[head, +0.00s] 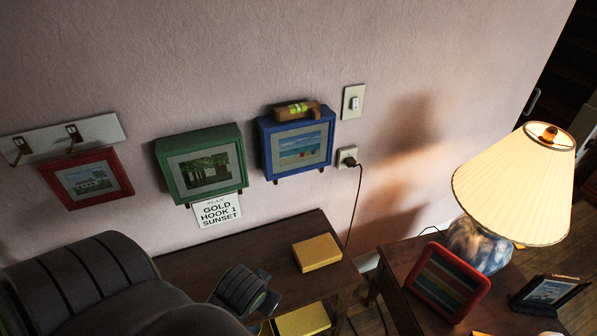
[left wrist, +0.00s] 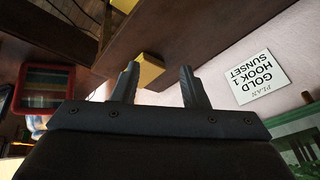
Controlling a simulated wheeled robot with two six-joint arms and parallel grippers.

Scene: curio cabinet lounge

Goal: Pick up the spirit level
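The spirit level (head: 296,110), brown with a yellow-green vial, lies on top of the blue box frame (head: 267,150) on the wall in the head view. It does not show in the left wrist view. My left gripper (head: 267,289) is below and left of it, low over the dark wooden table. In the left wrist view its two fingers (left wrist: 159,75) stand apart with nothing between them. My right gripper is in neither view.
A green box frame (head: 165,157) and a red-framed picture (head: 124,172) hang left of the blue one. A sign (head: 218,210) hangs below. A yellow box (head: 317,252) sits on the table (head: 185,265). A lit lamp (head: 517,185) and red frame (head: 448,282) stand right.

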